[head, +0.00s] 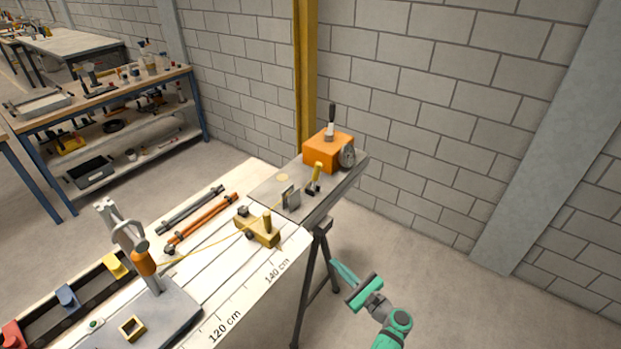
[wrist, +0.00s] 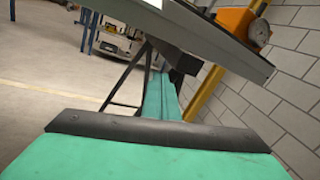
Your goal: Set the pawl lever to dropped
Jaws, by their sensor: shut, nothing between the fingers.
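A short yellow-handled lever (head: 317,172) stands tilted on the grey plate (head: 270,191) at the bench's far end. A black-handled lever (head: 331,118) rises from the orange housing (head: 324,152) just behind it. No label shows, so I cannot tell for certain which is the pawl lever. My gripper (head: 336,265) is shut and empty, off the bench's right side and lower in the picture than both levers, touching neither. In the wrist view the shut green fingers (wrist: 161,80) point toward the underside of the bench end; both levers are out of that view.
A round dial (head: 347,156) sits on the orange housing's right side. The bench edge and a trestle leg (head: 317,275) are close to my gripper. A yellow post (head: 305,75) and block wall stand behind. A wooden block with a peg (head: 258,230) lies nearer. Floor to the right is clear.

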